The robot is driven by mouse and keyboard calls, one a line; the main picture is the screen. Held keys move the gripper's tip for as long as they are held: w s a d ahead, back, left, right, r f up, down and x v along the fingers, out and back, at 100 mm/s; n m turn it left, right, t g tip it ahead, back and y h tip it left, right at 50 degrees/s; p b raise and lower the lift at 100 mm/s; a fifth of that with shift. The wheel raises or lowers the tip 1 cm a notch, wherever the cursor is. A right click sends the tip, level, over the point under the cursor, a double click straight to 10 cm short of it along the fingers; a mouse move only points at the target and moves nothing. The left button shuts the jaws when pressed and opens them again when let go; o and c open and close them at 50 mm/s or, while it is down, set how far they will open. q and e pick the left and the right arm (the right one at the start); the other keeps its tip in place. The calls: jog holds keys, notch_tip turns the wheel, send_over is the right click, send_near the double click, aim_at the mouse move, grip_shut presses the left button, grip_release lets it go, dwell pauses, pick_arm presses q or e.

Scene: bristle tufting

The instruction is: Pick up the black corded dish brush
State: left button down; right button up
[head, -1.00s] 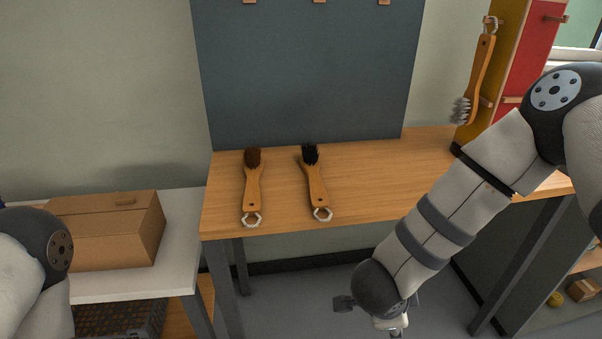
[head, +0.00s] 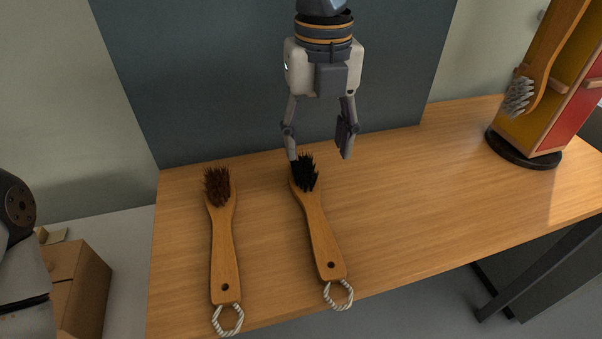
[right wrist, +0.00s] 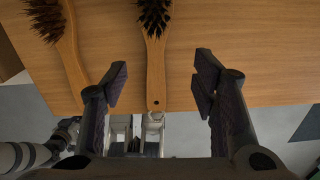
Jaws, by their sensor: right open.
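The black corded dish brush (head: 318,232) lies on the wooden table, bristles toward the back panel and its pale twisted cord loop (head: 338,295) at the front edge. My right gripper (head: 320,155) is open and empty, fingers pointing down near the black bristles; its left fingertip overlaps them in the picture, and I cannot tell if it touches. In the right wrist view, the brush handle (right wrist: 155,75) lies beyond the fingers, between them in the picture. My left gripper is out of view; only part of my left arm shows.
A brown-bristled brush (head: 224,245) with a similar loop lies to the left on the table (head: 430,200). A grey-bristled brush (head: 540,60) hangs on a yellow-and-red stand (head: 560,110) at right. A dark panel (head: 200,90) stands behind.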

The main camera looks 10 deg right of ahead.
aim_at(313, 206)
jog(key=f, duration=0.1)
jog(key=s+f, duration=0.1)
jog(key=f, duration=0.2)
jog(key=shift+s, duration=0.4)
jog(key=f, duration=0.4)
jog(key=f+b, duration=0.1)
jog(key=f, duration=0.1)
jog(key=shift+a+f, duration=0.4)
jog(key=shift+f, duration=0.3)
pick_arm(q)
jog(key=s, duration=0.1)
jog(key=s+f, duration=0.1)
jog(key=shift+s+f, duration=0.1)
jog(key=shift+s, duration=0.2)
pick_arm(e)
grip_shut()
